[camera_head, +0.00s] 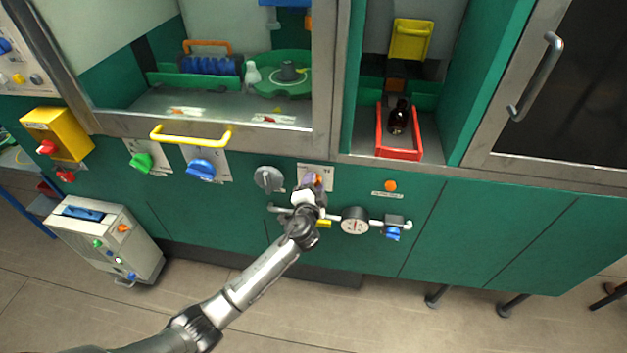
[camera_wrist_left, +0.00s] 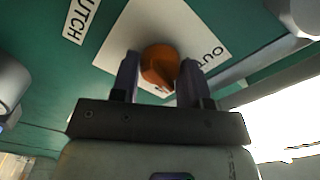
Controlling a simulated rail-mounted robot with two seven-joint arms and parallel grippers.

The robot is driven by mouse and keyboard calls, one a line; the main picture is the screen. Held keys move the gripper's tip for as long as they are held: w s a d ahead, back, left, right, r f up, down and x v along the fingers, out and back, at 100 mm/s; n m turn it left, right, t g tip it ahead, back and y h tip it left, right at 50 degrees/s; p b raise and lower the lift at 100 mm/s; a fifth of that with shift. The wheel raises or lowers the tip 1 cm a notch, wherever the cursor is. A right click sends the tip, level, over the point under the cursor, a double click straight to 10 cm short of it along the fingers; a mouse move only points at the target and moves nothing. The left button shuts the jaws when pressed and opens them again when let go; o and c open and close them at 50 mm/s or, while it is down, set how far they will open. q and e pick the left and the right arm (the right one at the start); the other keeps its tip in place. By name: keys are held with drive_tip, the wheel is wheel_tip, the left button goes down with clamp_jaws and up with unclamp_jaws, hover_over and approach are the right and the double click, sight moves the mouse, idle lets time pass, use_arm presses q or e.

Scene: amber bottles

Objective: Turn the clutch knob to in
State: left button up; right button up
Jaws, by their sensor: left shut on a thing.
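The clutch knob (camera_wrist_left: 158,66) is orange and sits on a white plate (camera_wrist_left: 128,40) on the green panel, beside a label (camera_wrist_left: 80,18) of which "UTCH" shows. The plate reads "OUT" at the right of the knob; any "IN" mark is hidden or unreadable. My left gripper (camera_wrist_left: 159,76) has one finger on each side of the knob and is shut on it. In the head view, my left gripper (camera_head: 312,182) covers most of the knob (camera_head: 319,180). Which mark the knob points to cannot be told. My right gripper is not in view.
A grey knob (camera_head: 268,179) is left of the clutch plate. A pipe with a round gauge (camera_head: 354,221) and a blue valve (camera_head: 392,233) runs below. Blue (camera_head: 201,170) and green (camera_head: 141,162) knobs are further left. A yellow handle (camera_head: 190,136) juts out above them.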

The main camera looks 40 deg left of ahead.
use_arm(q)
drive_tip(key=m+p, duration=0.2)
drive_tip(key=m, duration=0.2)
drive_tip(key=shift+r, duration=0.1)
drive_tip(key=shift+m+p, duration=0.4)
drive_tip(key=shift+m, duration=0.5)
drive_tip(key=o, duration=0.9)
drive_tip(key=p+v, duration=0.1)
drive_tip(key=v, duration=1.3)
